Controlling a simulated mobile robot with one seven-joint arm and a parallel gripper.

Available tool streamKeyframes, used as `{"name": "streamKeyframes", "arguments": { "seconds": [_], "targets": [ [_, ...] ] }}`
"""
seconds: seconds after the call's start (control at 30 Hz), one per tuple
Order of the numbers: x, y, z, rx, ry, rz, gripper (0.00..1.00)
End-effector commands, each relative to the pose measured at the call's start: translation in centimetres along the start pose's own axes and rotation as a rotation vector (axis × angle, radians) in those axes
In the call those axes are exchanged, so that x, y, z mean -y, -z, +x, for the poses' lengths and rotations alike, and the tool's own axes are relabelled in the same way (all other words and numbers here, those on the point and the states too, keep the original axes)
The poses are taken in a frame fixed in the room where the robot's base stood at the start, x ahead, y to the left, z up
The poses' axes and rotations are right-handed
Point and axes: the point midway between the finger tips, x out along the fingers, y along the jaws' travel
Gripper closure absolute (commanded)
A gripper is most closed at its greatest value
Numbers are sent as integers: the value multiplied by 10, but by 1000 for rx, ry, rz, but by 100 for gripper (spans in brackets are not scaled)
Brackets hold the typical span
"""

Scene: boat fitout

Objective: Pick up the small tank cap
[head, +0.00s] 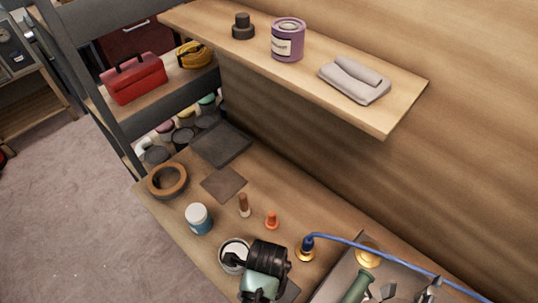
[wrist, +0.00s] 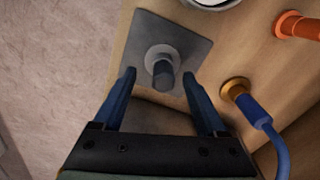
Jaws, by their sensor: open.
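A small grey stepped cap (wrist: 162,62), which looks like the small tank cap, stands on a dark grey square plate (wrist: 190,45) in the wrist view. It has a wide round base and a narrower knob. My gripper (wrist: 158,76) is open, with one blue finger on each side of the knob and gaps on both sides. I cannot tell whether the fingertips are low enough to be level with it. In the head view my gripper's dark body hides the cap; only an edge of the plate (head: 290,292) shows. A similar dark stepped cap (head: 243,28) stands on the upper shelf.
Close around are a white-rimmed tin (head: 233,252), an orange piece (head: 272,221) and a brass fitting (head: 305,254) with a blue hose (head: 370,247). A metal tray (head: 335,283) of tools lies right. The upper shelf (head: 400,105) overhangs the bench's back.

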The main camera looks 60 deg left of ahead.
Motion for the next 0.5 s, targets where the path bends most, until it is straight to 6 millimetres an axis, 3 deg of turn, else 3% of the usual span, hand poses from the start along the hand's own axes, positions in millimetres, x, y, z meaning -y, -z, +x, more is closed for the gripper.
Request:
{"name": "streamKeyframes", "arguments": {
  "seconds": [0.23,0.5],
  "targets": [
    [3,2,32,0,-2,-1,26],
    [4,2,36,0,1,-1,26]
  ]
}}
